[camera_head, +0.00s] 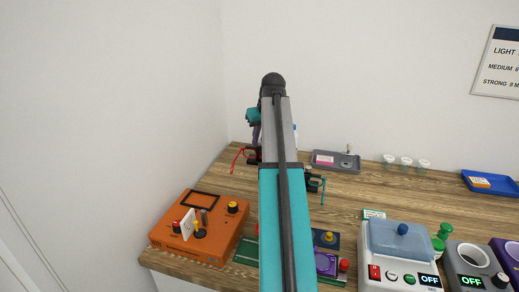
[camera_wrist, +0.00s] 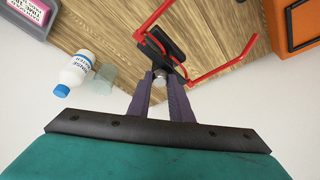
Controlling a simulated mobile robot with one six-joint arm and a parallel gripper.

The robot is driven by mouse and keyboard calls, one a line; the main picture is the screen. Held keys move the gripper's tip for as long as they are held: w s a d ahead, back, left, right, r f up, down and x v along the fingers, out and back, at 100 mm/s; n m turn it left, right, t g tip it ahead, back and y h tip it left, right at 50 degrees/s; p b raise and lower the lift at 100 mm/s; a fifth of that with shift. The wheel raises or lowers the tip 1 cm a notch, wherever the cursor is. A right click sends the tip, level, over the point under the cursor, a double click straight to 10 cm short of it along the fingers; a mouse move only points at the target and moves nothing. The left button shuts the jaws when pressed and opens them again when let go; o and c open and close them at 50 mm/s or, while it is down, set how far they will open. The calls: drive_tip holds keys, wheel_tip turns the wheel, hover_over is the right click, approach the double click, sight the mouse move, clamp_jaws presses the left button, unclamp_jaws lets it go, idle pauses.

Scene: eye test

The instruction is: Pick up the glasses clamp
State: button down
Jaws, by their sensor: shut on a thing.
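The glasses clamp, with a black body and thin red arms, shows in the wrist view (camera_wrist: 165,43), just past my fingertips. In the head view its red arm (camera_head: 236,160) shows near the table's back left edge, with its black part beside my arm. My gripper (camera_wrist: 162,82) has purple fingers, shut on the clamp at a small grey knob. In the head view my gripper (camera_head: 255,140) points down and is partly hidden by my own arm. I cannot tell whether the clamp touches the table.
An orange device (camera_head: 198,228) stands at front left. A grey tray (camera_head: 347,165) with a pink item lies at the back. A white bottle with a blue cap (camera_wrist: 75,73) and a clear cup (camera_wrist: 103,79) stand near my gripper. Several devices, including a blue-lidded one (camera_head: 400,240), fill the front right.

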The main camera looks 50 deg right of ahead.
drive_tip(key=shift+r, duration=1.35)
drive_tip(key=shift+r, duration=0.15)
